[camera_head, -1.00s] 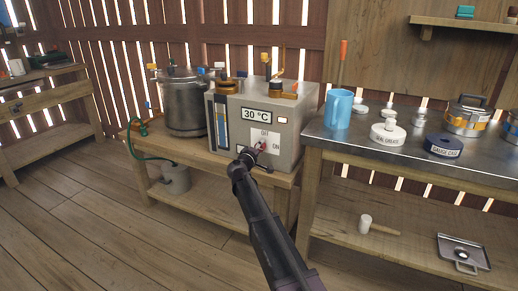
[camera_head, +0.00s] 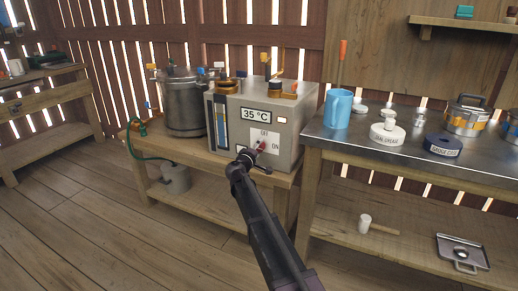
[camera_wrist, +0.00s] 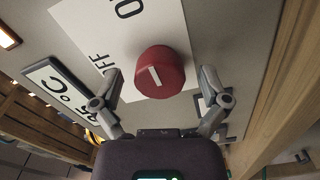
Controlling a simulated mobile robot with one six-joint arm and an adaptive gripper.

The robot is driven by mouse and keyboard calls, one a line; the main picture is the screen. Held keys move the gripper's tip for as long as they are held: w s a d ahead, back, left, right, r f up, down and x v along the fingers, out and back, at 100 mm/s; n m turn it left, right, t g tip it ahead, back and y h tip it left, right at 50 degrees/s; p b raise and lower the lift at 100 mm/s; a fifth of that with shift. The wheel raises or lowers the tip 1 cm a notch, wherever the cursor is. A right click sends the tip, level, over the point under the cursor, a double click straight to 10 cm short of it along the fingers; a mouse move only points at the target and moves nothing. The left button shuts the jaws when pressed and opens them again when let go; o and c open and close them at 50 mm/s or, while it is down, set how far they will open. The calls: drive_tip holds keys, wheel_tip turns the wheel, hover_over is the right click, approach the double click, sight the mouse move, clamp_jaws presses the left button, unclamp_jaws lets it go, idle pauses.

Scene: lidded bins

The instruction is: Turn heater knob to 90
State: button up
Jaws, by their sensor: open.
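The heater (camera_head: 283,118) is a grey metal box on a low wooden bench in the head view. Its display (camera_head: 255,116) reads 35 °C. The red knob (camera_wrist: 160,73) with a white pointer line is on a white plate (camera_wrist: 107,25) marked OFF and ON. In the head view the knob (camera_head: 261,146) is partly behind my gripper (camera_head: 247,162). In the wrist view my gripper (camera_wrist: 157,85) is open, with one finger on each side of the knob. Small gaps seem to show between the fingers and the knob.
A metal pot (camera_head: 184,104) with a lid stands left of the heater. A steel-topped table (camera_head: 345,137) on the right bears a blue mug (camera_head: 338,108), a white labelled disc (camera_head: 387,135) and a dark labelled ring (camera_head: 443,146). The wooden floor (camera_head: 110,235) at the front left is clear.

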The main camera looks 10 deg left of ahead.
drive_tip(key=v, duration=1.1)
drive_tip(key=shift+s, duration=0.15)
drive_tip(key=s+d+f+m+g+h+p, duration=0.1)
drive_tip(key=s+d+f+m+g, duration=0.4)
drive_tip(key=d, duration=0.7)
drive_tip(key=s+d+f+m+g+p, duration=0.2)
drive_tip(key=s+d+f+g, duration=0.3)
drive_tip(key=d, duration=0.8)
drive_tip(key=s+d+f+m+g+y+p, duration=0.1)
drive_tip(key=s+d+m+g+y, duration=0.2)
drive_tip(key=s, duration=0.7)
drive_tip(key=s+d+f+m+g+y+p, duration=0.1)
drive_tip(key=s+d+f+g+y+p, duration=0.2)
drive_tip(key=s, duration=0.7)
wheel_tip(320, 180, up, 38)
drive_tip(key=g+y+p, duration=0.1)
drive_tip(key=p, duration=3.5)
drive_tip(key=shift+r, duration=0.2)
